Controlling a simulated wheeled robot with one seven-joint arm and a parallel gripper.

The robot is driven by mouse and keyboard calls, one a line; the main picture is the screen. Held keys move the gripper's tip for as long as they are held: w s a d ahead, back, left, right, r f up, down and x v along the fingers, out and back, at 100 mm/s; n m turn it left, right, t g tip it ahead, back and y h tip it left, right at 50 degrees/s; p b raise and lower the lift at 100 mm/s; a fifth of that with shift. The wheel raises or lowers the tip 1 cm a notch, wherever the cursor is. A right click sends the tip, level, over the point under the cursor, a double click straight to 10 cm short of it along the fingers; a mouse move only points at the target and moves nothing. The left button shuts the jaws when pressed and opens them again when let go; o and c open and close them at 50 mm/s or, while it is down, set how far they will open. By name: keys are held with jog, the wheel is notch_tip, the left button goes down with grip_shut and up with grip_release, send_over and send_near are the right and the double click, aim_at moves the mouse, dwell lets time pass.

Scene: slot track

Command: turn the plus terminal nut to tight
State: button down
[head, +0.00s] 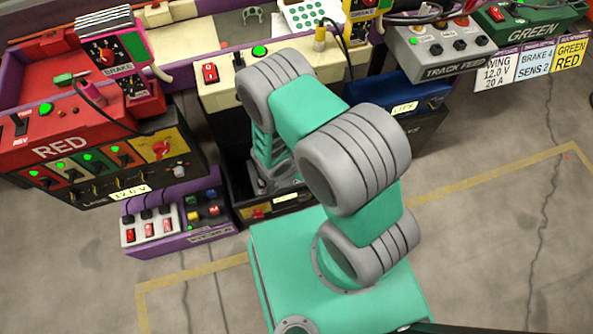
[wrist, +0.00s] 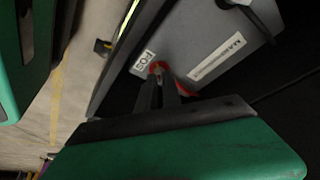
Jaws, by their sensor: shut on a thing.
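The plus terminal nut (wrist: 157,67) is a small red piece on a grey panel (wrist: 195,38), next to a white label that reads POS (wrist: 143,62). It shows in the wrist view. My gripper (wrist: 161,77) has its two dark fingers shut on the nut, and the fingertips cover part of it. Another bit of red shows to the right of the fingers. How far the nut is turned cannot be told. In the head view my own arm hides the gripper and the nut.
A longer white label (wrist: 216,60) is on the same panel, with a black fitting (wrist: 238,4) near its top. In the head view, the red control station (head: 60,125) and a purple switch box (head: 205,212) stand at left, and a blue box (head: 395,92) at right. Open floor lies at lower right.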

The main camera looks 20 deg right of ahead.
jog(key=m, duration=0.2)
jog(key=m+g+b, duration=0.1)
jog(key=m+h+b, duration=0.1)
jog(key=m, duration=0.1)
jog(key=shift+w+a+f+m+g, duration=0.2)
jog(key=shift+a+m+g, duration=0.1)
jog(key=shift+g, duration=0.1)
jog(key=shift+w+r+m+g+b, duration=0.1)
jog(key=shift+m+g+b, duration=0.3)
jog(key=shift+m, duration=0.65)
jog(key=shift+w+m+g+b, duration=0.1)
jog(key=shift+m+g+b, duration=0.3)
jog(key=shift+m, duration=0.65)
jog(key=c, duration=1.5)
grip_release()
jog(key=shift+d, duration=0.1)
jog(key=shift+r, duration=0.1)
jog(key=p+v, duration=0.3)
jog(key=v, duration=0.4)
jog(key=shift+a+r, duration=0.15)
jog(key=shift+a, duration=0.1)
